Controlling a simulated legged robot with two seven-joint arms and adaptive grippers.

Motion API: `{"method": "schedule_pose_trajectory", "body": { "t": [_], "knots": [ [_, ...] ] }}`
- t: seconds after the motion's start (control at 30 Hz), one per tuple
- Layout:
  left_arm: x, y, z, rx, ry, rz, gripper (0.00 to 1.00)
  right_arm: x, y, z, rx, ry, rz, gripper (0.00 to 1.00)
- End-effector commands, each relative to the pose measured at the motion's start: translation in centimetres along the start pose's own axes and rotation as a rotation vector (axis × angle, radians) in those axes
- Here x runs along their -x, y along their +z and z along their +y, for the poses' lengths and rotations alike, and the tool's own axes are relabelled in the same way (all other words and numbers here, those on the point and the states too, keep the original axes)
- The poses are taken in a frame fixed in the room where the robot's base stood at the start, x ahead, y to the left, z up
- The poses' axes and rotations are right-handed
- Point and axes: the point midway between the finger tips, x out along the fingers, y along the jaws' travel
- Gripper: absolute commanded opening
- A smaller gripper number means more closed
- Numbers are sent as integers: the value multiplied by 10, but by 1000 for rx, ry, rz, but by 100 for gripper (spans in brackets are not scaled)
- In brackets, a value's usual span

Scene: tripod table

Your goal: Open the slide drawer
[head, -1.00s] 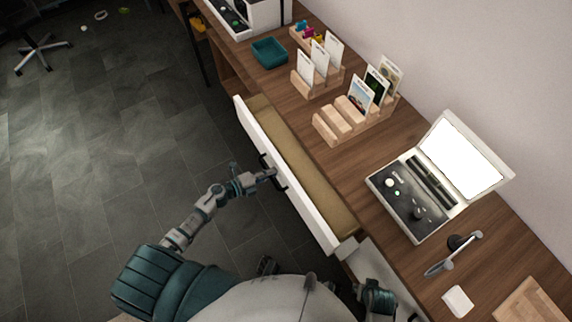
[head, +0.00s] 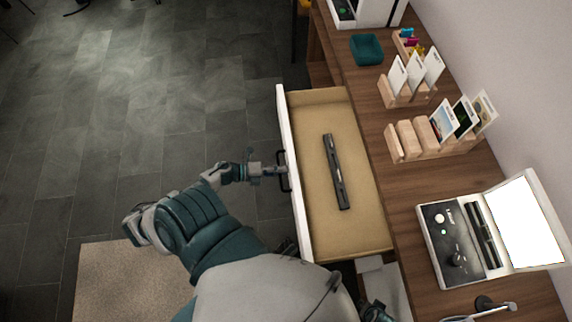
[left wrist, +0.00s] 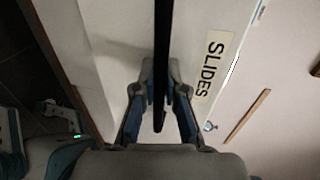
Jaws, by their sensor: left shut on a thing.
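The slide drawer (head: 368,217) stands pulled out from the wooden desk, with its tan inside showing. Its white front (head: 292,165) bears a black handle (head: 284,171). In the left wrist view the label "SLIDES" (left wrist: 214,66) is on the white front, to the right of the dark handle bar (left wrist: 162,50). My left gripper (head: 277,171) is shut on the handle; its fingers (left wrist: 161,95) lie on both sides of the bar. A dark long object (head: 337,172) lies in the drawer. My right gripper cannot be made out.
The desk (head: 372,105) carries a teal tray (head: 366,49), wooden slide holders (head: 437,140) with cards, and an open white case (head: 462,245) with a bright screen. Grey floor (head: 130,120) is clear left of the drawer.

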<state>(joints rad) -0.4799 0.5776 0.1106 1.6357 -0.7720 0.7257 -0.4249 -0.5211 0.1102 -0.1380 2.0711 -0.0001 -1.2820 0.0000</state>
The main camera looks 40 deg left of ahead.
Motion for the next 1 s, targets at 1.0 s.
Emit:
{"method": "schedule_pose_trajectory", "body": {
  "t": [1.0],
  "knots": [
    [44, 3, 1, 0, 5, -7, 37, 2, -3, 2, 1, 1, 6, 44]
  ]
}}
